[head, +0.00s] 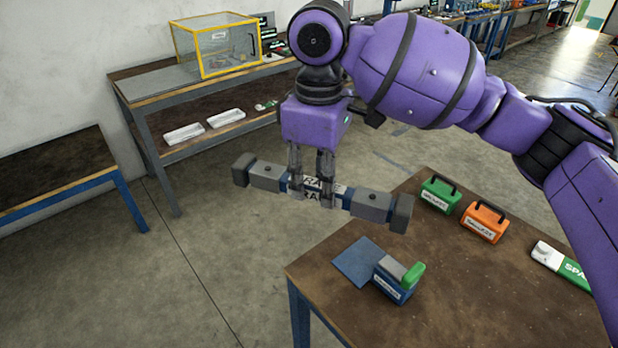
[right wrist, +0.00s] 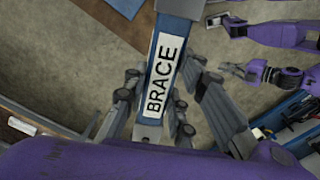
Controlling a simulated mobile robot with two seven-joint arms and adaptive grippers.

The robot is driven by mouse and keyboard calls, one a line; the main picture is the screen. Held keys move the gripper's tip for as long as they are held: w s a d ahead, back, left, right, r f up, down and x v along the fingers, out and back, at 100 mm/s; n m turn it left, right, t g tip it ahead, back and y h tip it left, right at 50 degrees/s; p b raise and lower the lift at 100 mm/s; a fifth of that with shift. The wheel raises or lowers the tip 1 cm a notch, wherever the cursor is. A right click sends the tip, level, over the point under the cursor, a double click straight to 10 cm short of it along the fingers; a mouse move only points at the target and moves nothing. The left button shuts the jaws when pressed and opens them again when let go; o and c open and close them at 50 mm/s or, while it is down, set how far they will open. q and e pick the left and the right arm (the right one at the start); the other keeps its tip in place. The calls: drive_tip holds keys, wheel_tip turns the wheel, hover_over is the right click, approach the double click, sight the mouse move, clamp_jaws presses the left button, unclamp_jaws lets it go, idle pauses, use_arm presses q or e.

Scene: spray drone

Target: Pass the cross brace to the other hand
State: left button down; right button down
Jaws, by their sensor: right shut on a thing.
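The cross brace (head: 368,204) is a bar with a blue middle, grey blocks and dark end caps. My right gripper (head: 312,184) points down and is shut around its middle, holding it in the air left of the workbench. In the right wrist view the brace (right wrist: 164,75) runs up from between the fingers, its white label reading BRACE. A purple arm with small grey fingers (right wrist: 236,71) shows at the right of that view, apart from the brace. It looks like my left gripper; its opening is unclear. The left arm is outside the head view.
The workbench (head: 330,285) holds a blue mat (head: 358,261), a blue block with grey and green parts (head: 392,283), green (head: 440,195) and orange (head: 484,222) handled boxes and a white-green item (head: 560,264).

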sight(318, 194)
drive_tip(key=shift+w+a+f, duration=0.6)
drive_tip(key=shift+a+f, duration=0.15)
drive_tip(key=shift+f, duration=1.8)
drive_tip(key=s+d+r+m, duration=0.6)
drive_tip(key=d+r+m, duration=0.15)
drive_tip(key=r, duration=0.35)
drive_tip(key=w+a+f+m, duration=0.1)
drive_tip(key=w+a+m, duration=0.3)
drive_tip(key=w+a, duration=0.45)
drive_tip(key=s+d+f+n, duration=0.1)
drive_tip(key=f+n, duration=0.1)
drive_tip(key=n, duration=0.2)
drive_tip(key=s+d+f+n, duration=0.1)
drive_tip(key=f+n, duration=0.2)
drive_tip(key=n, duration=0.1)
drive_tip(key=s+f+n, duration=0.1)
drive_tip(key=f+n, duration=0.2)
drive_tip(key=n, duration=0.1)
drive_tip(key=shift+d+f+n, duration=0.2)
drive_tip(key=shift+d+n, duration=0.15)
drive_tip(key=shift+d, duration=0.05)
drive_tip(key=shift+s+d+f+n, duration=0.2)
drive_tip(key=shift+f+n, duration=0.3)
drive_tip(key=shift+n, duration=0.3)
drive_tip(key=shift+s+d+f+n, duration=0.15)
drive_tip(key=shift+f+n, duration=0.3)
drive_tip(key=shift+n, duration=0.35)
drive_tip(key=shift+w, duration=0.15)
